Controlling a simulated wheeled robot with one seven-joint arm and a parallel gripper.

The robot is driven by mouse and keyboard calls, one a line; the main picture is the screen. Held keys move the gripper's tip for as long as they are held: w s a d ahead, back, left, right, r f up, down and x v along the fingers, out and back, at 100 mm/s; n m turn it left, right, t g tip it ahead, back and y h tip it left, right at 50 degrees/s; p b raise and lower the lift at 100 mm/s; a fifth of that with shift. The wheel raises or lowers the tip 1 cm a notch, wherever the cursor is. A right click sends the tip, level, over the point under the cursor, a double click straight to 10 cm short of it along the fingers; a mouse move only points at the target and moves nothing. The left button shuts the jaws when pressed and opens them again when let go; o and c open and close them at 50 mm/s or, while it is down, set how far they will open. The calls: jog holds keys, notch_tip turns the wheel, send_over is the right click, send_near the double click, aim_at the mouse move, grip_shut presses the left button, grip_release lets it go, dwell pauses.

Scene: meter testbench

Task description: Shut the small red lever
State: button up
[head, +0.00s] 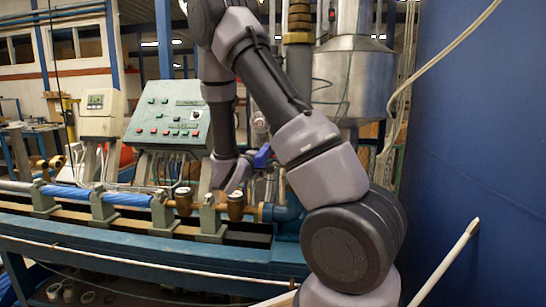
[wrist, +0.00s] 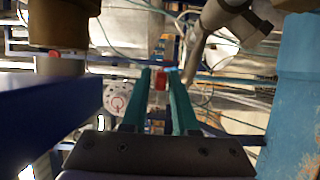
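In the wrist view, the two teal fingers of my gripper (wrist: 158,74) point away from the camera with a gap between them. A small red part (wrist: 160,82), which looks like the red lever, shows in that gap near the fingertips. I cannot tell whether the fingers touch it or whether it lies beyond them. In the head view, my wrist is low over the pipe bench, and my fingers are hidden behind my own arm. The red lever cannot be made out there.
A blue handle (head: 262,156) sits close to my wrist; a large blue shape (wrist: 50,118) fills the wrist view's left side. A white round dial (wrist: 117,98) is left of the fingers. A green control panel (head: 168,115) and brass fittings (head: 235,206) stand around the bench.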

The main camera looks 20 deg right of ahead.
jog(key=shift+w+d, duration=0.3)
jog(key=shift+d, duration=0.2)
grip_shut()
dwell(1.2)
